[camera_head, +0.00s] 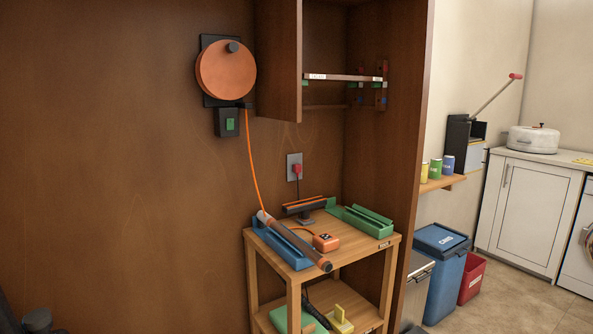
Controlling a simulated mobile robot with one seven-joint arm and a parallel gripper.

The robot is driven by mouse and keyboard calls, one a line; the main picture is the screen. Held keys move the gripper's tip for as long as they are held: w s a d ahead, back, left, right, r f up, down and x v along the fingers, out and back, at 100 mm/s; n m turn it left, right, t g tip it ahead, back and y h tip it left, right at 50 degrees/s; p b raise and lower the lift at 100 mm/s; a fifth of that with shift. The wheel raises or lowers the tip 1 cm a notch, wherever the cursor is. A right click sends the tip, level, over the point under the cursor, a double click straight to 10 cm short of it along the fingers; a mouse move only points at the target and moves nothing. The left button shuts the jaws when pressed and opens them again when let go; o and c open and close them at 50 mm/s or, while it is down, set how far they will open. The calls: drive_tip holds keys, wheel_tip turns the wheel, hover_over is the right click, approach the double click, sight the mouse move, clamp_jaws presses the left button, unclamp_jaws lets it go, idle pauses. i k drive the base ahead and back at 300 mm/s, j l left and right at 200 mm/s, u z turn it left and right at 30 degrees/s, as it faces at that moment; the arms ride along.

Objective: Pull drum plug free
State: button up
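An orange cord drum (226,70) hangs on the brown wall on a dark backplate, with a dark box bearing a green switch (230,124) below it. An orange cord (254,165) runs from the drum down to a grey rod-shaped tool (293,239) on the wooden stand; its end there is too small to make out. A red plug (297,168) sits in a grey wall socket (290,160), with a thin dark lead going down. I cannot tell whether this plug belongs to the drum. My gripper is not in view.
The wooden stand (389,242) holds a blue tray (281,246), a green tray (361,221), a small orange box (326,242) and a dark cradle. An open cabinet door (285,60) hangs above the socket. Bins stand on the floor at right.

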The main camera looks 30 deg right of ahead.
sight(298, 167)
drive_tip(key=i+l+z, duration=0.85)
drive_tip(key=i+z, duration=0.3)
drive_tip(key=k, duration=0.05)
